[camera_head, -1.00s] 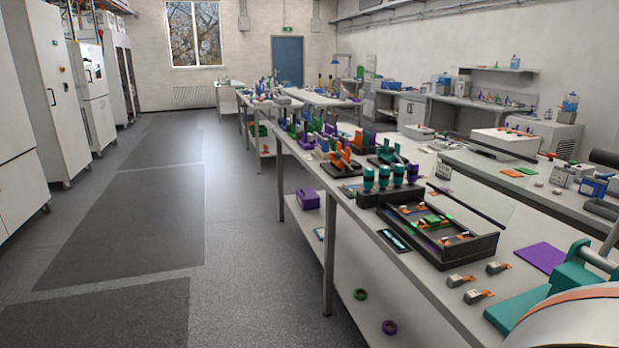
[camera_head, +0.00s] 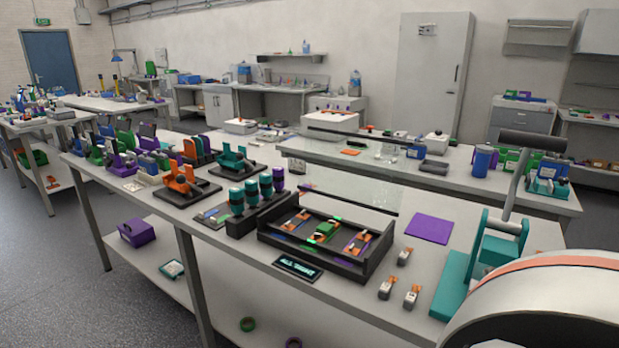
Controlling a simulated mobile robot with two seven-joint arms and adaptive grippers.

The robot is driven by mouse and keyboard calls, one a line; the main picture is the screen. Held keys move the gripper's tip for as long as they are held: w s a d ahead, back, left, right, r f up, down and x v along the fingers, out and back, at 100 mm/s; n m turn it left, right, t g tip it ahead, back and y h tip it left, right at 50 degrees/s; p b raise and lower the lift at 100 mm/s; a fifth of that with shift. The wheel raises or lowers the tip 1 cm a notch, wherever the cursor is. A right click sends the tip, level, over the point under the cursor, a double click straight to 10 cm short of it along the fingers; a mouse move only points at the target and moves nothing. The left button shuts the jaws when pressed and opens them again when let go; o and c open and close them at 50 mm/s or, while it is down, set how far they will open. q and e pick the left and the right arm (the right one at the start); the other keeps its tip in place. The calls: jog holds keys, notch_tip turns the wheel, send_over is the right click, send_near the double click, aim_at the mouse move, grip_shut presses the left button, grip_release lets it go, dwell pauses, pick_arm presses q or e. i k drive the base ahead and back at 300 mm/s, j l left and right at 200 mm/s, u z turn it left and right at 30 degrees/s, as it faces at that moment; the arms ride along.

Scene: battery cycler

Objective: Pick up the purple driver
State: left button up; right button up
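The purple driver (camera_head: 278,179) stands upright in a dark driver rack (camera_head: 243,224) on the long workbench, left of the middle of the head view. It is at the far right end of a row, beside teal-and-dark drivers (camera_head: 236,201). Its upper part shows; its lower end is hidden in the rack. Neither of my grippers is in view.
A black tray (camera_head: 368,263) with small coloured parts sits right of the rack. A dark display (camera_head: 298,268), small metal-and-orange clips (camera_head: 386,289) and a purple mat (camera_head: 428,229) lie nearby. A teal lever press (camera_head: 452,288) stands at right. Orange (camera_head: 183,184) and teal (camera_head: 234,160) fixtures stand behind the rack.

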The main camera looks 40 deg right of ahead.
aim_at(277, 172)
jog(key=i+j+z, duration=0.7)
jog(key=z, duration=0.15)
jog(key=i+j+z, duration=0.15)
jog(key=j, duration=0.15)
jog(key=j+z, duration=0.2)
jog(key=i+j+z, duration=0.15)
jog(key=j, duration=0.3)
